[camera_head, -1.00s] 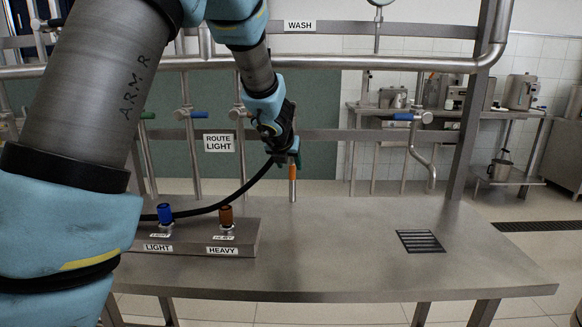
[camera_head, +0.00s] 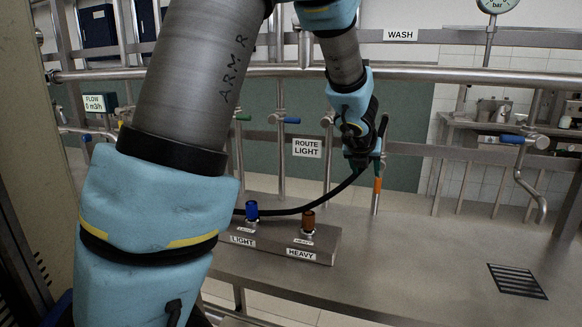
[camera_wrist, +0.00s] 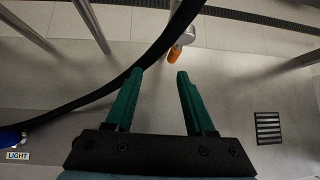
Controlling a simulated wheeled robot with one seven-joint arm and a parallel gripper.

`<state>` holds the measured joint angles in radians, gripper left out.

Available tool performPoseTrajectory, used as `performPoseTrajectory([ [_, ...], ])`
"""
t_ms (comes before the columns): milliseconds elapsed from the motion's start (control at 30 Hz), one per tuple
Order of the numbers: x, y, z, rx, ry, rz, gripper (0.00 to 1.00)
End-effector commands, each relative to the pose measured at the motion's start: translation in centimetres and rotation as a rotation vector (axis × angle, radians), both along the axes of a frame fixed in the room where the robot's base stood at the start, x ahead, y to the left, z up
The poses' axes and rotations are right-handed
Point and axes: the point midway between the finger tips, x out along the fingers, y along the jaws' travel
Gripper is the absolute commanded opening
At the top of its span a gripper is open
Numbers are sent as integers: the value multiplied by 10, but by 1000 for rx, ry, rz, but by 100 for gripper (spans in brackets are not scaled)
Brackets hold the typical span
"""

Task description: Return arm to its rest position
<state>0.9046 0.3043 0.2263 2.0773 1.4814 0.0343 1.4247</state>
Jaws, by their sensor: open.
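My gripper (camera_head: 375,158) is near the right end of the black hose in the head view, above the steel table (camera_head: 400,250). In the wrist view its two green fingers (camera_wrist: 158,82) stand apart with nothing between them. The black hose (camera_wrist: 95,95) runs across just beyond the fingertips; I cannot tell whether it touches them. An orange-tipped piece (camera_wrist: 174,55) shows just past the fingers, and the orange part (camera_head: 377,185) also shows below my gripper in the head view.
A block with a blue fitting (camera_head: 252,210) and a brown fitting (camera_head: 308,220) sits on the table, labelled LIGHT and HEAVY. Pipes and valve handles run behind, with a ROUTE LIGHT sign (camera_head: 307,148). A drain grate (camera_head: 517,281) lies at right. The table's right part is clear.

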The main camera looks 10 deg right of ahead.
Motion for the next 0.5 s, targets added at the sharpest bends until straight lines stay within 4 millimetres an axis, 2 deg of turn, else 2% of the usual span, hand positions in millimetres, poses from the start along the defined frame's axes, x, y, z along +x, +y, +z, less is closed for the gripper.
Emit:
performPoseTrajectory([
  [133, 13, 83, -7, -227, 179, 491, 54],
  [200, 10, 134, -14, -379, 284, 817, 54],
  [267, 1, 175, -22, -512, 364, 1102, 54],
  [300, -8, 200, -28, -602, 411, 1294, 54],
  [400, -40, 256, -41, -827, 507, 1773, 54],
  [500, -79, 296, -52, -1040, 565, 2230, 54],
])
